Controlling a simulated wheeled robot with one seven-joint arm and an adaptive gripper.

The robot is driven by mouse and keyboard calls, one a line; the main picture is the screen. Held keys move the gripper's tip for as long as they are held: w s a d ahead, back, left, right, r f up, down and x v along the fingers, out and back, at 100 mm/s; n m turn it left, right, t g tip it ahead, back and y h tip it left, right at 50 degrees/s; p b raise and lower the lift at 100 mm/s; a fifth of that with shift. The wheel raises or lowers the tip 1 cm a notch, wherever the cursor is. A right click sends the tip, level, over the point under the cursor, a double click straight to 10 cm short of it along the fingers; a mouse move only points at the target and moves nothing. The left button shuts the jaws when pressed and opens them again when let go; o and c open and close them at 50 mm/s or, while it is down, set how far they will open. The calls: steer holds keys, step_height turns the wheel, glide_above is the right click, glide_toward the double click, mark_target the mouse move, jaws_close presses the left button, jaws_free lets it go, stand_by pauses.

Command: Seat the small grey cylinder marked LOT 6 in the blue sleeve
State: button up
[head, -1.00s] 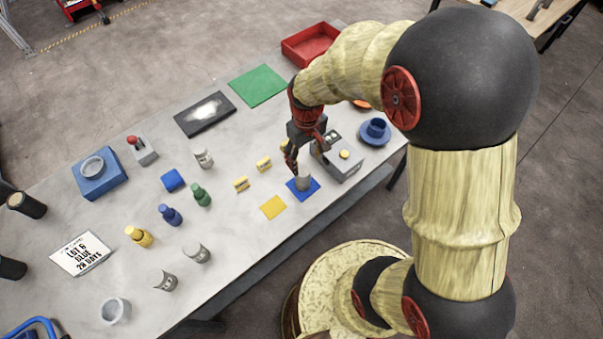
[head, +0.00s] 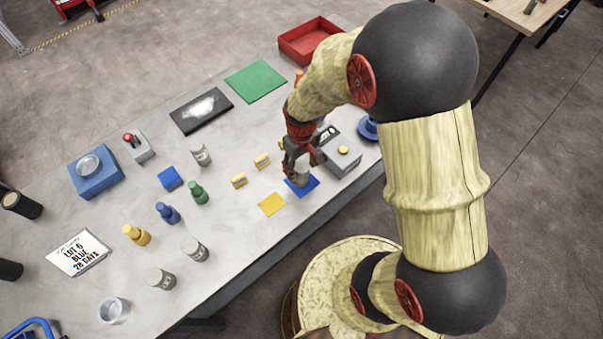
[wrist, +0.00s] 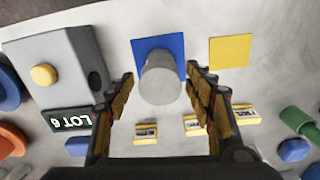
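A small grey cylinder (wrist: 160,80) stands upright on a flat blue square (head: 310,190); no marking is readable on it. My gripper (head: 299,174) is lowered over it. In the wrist view the open fingers (wrist: 160,82) are on either side of the cylinder, with a narrow gap at each side. In the head view the gripper hides most of the cylinder. A blue block (head: 82,186) with a round, pale-rimmed top stands at the far left; it may be the blue sleeve. A blue round piece (head: 368,129) is partly hidden behind my arm.
A grey device (head: 345,163) with a yellow button and a display reading LOT 6 stands close beside the gripper. A card (head: 79,253) reads LOT 6 BLUE 28 DAYS.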

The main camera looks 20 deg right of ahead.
jaws_close()
stand_by(0.5)
